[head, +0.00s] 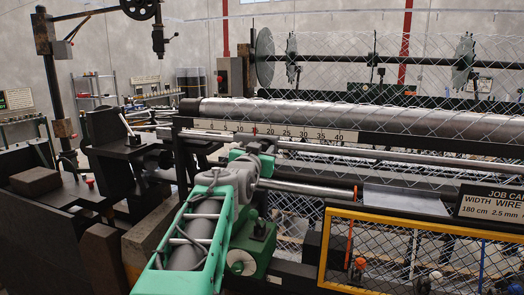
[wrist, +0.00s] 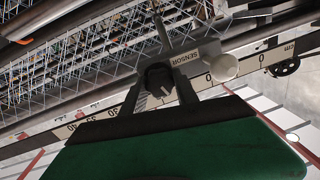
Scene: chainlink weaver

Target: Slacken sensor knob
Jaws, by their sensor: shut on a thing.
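The sensor knob (wrist: 160,79) is a black round knob with a pale pointer mark, in the middle of the wrist view. It sits on a grey metal bracket (wrist: 190,56) lettered SENSOR. My gripper (wrist: 161,88) has one grey finger on each side of the knob and is shut on it. In the head view my mint-green arm reaches up to the numbered rail; the knob and my fingertips cannot be made out there.
A white rounded part (wrist: 223,67) sits on the bracket just right of the knob. The numbered scale rail (head: 270,131) runs across the machine, below a long steel roller (head: 380,119). A yellow-framed mesh guard (head: 420,222) and a job card sign (head: 490,205) stand at the right.

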